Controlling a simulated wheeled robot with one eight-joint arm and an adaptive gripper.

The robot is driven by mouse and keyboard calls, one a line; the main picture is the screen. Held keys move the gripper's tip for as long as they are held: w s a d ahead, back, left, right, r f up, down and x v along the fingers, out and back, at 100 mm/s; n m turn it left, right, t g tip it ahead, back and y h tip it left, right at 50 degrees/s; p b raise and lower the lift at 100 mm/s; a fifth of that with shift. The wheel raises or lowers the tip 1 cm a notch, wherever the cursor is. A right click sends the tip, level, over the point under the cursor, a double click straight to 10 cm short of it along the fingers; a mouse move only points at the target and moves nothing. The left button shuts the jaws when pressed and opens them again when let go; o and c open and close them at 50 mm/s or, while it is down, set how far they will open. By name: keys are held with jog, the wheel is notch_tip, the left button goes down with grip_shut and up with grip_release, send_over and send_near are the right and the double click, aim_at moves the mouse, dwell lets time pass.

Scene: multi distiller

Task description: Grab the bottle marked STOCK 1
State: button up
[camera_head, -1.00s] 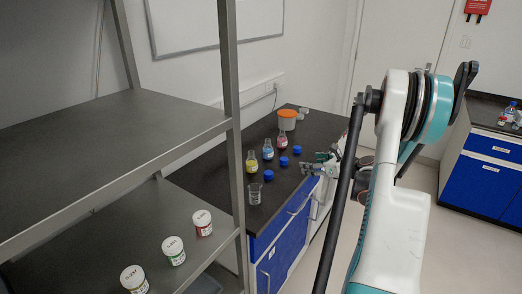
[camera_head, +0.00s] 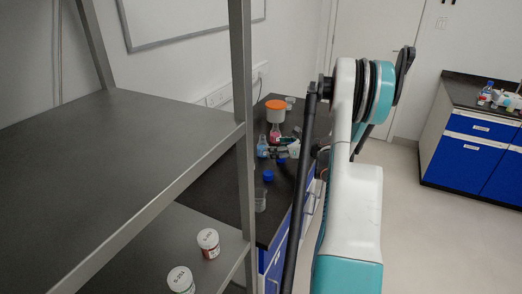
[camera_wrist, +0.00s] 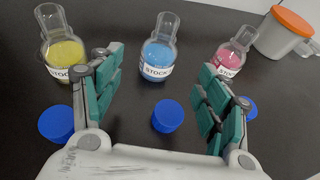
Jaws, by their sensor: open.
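In the wrist view three small flasks labelled STOCK stand open on the dark counter: yellow (camera_wrist: 64,52) at left, blue (camera_wrist: 159,56) in the middle, pink (camera_wrist: 231,58) at right. The label numbers cannot be read, so I cannot tell which is STOCK 1. My gripper (camera_wrist: 160,64) is open and empty, its teal fingers spread with the blue flask ahead between them, apart from it. In the head view my gripper (camera_head: 287,147) is over the counter near the blue flask (camera_head: 262,147) and the pink flask (camera_head: 275,133); the yellow one is hidden behind the shelf post.
Blue caps (camera_wrist: 168,116) lie on the counter before the flasks. An orange-lidded container (camera_head: 275,111) stands behind them, and a clear beaker (camera_head: 260,201) nearer. A metal shelf (camera_head: 120,150) with labelled jars (camera_head: 208,243) fills the left. Open floor (camera_head: 440,230) lies right.

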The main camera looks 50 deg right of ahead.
aim_at(263, 147)
jog(key=x, duration=0.4)
jog(key=shift+b, duration=0.4)
jog(key=b+x, duration=0.2)
jog(key=x, duration=0.3)
jog(key=shift+f, duration=0.15)
jog(key=c, duration=1.3)
